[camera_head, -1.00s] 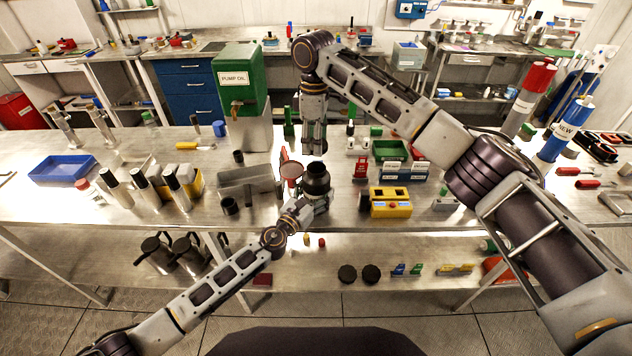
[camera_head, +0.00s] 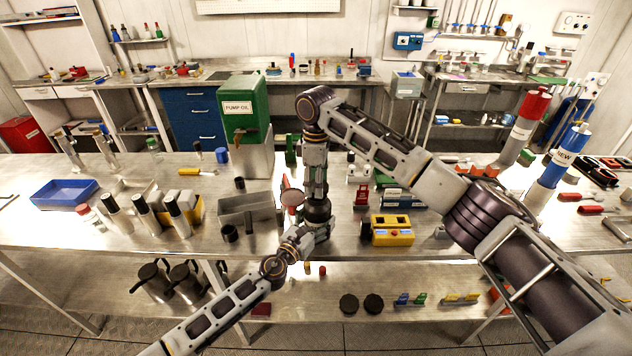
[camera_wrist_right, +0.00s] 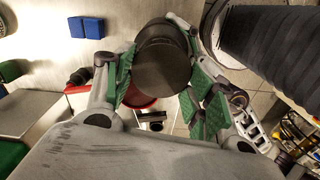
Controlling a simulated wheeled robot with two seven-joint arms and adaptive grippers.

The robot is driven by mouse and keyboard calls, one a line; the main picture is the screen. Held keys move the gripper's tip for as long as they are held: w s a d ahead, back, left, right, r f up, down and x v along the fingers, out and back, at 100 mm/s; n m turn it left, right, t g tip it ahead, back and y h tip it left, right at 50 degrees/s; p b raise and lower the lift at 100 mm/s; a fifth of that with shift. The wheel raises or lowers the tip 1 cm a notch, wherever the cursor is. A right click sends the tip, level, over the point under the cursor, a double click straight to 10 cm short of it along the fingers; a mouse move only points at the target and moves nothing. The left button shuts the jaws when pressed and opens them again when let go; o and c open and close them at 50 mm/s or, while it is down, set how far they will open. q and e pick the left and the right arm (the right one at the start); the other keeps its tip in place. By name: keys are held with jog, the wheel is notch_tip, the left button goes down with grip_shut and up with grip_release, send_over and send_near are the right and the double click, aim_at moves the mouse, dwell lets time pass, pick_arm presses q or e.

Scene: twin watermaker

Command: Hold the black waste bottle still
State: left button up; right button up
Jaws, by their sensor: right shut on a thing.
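The black waste bottle (camera_head: 318,210) stands upright near the front edge of the steel bench in the head view. My right gripper (camera_head: 317,196) points straight down over it and is shut on its top. In the right wrist view the bottle's dark round top (camera_wrist_right: 160,72) sits between the green pads of my right gripper (camera_wrist_right: 162,90). My left gripper (camera_head: 308,237) is low at the bottle's front left side, very close to it. Its fingertips are too small and too covered to tell whether they are open or shut. The bottle's lower part is mostly hidden.
A reddish disc (camera_head: 292,197) and a steel bin (camera_head: 250,209) stand just left of the bottle. A yellow box (camera_head: 392,229) stands to its right. The green pump oil tank (camera_head: 243,106) is behind left. Two black caps (camera_head: 349,304) lie on the lower shelf.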

aim_at(317, 215)
jog(key=shift+f, duration=0.15)
jog(key=shift+f, duration=0.75)
jog(key=shift+f, duration=0.55)
dwell(1.0)
